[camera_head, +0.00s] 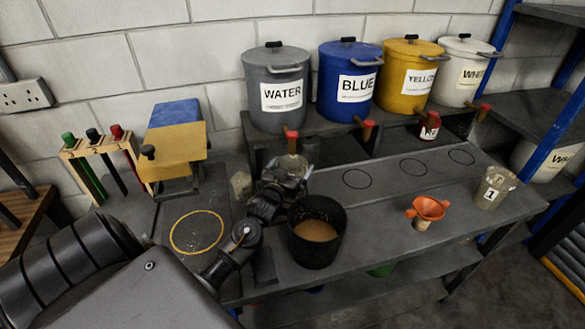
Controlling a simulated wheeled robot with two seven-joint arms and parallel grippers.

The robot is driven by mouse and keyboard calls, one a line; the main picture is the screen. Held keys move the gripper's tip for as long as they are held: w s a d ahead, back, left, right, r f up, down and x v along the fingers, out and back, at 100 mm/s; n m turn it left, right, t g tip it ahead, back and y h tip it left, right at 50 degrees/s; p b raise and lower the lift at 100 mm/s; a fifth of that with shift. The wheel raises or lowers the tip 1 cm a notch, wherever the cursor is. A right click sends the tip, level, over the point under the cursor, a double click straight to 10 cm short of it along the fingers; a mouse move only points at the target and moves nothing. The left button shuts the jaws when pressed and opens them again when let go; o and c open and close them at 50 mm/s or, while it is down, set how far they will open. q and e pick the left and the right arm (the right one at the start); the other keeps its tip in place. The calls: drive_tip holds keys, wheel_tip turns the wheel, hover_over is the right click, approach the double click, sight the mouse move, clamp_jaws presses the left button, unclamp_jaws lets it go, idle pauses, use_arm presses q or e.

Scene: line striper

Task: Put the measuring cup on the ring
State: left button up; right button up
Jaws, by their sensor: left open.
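A clear measuring cup (494,188) with a white label marked 1 stands at the right end of the grey bench. A yellow ring (197,232) is marked on the dark surface at the left, and nothing stands inside it. Three thin black rings (357,179) are drawn along the back of the bench, also empty. My left gripper (292,176) is open above the bench, behind the black bucket and far left of the labelled cup. A small pale, see-through object (241,185) stands just left of this gripper; I cannot tell what it is. My right gripper is out of view.
A black bucket (317,235) of brown liquid stands at the front of the bench. An orange funnel (428,209) sits left of the cup. Lidded paint drums (275,90) with red-tipped taps line the back shelf. Colored-handled tools (95,145) stand at the left.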

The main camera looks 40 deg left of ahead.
use_arm(q)
drive_tip(key=b+v, duration=0.1)
drive_tip(key=v, duration=0.5)
drive_tip(key=shift+s+b, duration=0.35)
drive_tip(key=shift+s, duration=0.05)
drive_tip(key=shift+d, duration=0.1)
